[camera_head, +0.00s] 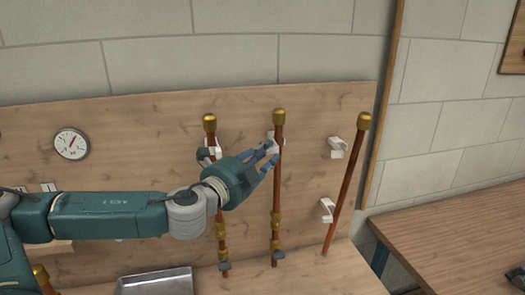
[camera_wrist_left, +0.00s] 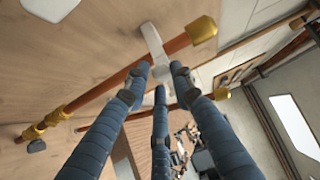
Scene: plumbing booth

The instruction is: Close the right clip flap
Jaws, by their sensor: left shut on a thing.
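The copper pipe in the middle (camera_head: 277,185) stands upright against the wooden board, with a brass cap on top. A white clip (camera_wrist_left: 154,42) sits at its upper part and crosses the pipe in the left wrist view. My left gripper (camera_head: 270,152) is at this clip, its blue fingers shut on the white clip piece, which runs between the fingertips (camera_wrist_left: 160,82). The fingers partly hide the clip in the head view, so I cannot tell how far its flap is closed. My right gripper is not in view.
Another capped pipe (camera_head: 210,125) with a white clip stands to the left. A third pipe (camera_head: 347,185) leans at the right, beside two white clips (camera_head: 337,148). A gauge (camera_head: 71,144) is on the board. A metal tray (camera_head: 155,282) lies below. A wooden table (camera_head: 440,235) stands right.

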